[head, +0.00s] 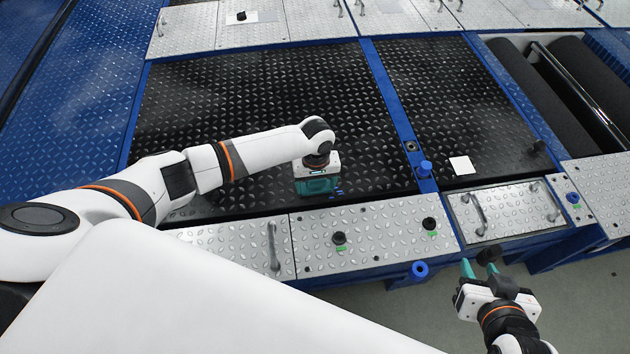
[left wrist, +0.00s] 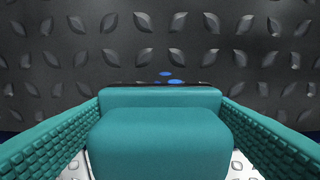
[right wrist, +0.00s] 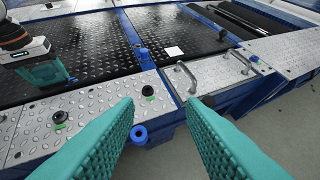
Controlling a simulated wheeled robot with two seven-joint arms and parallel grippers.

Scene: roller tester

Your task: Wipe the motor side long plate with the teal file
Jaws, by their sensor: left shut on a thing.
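The teal file (left wrist: 155,135) is a blocky teal piece between the textured fingers of my left gripper (head: 318,178), which is shut on it. In the head view the gripper points down at the near edge of the large black diamond-tread plate (head: 250,100). Whether the file touches the plate is hard to tell. A silver tread plate (head: 375,232) runs along the near side, just below the gripper. I cannot tell which plate is the motor side long plate. My right gripper (head: 479,264) is open and empty beyond the near blue frame; its teal fingers are spread in the right wrist view.
Black knobs (head: 339,238) and a metal handle (head: 273,246) stick up from the near silver plates. A blue knob (head: 424,169) stands on the blue frame. A white square (head: 461,165) lies on the second black plate (head: 440,100). Dark rollers (head: 555,90) are at right.

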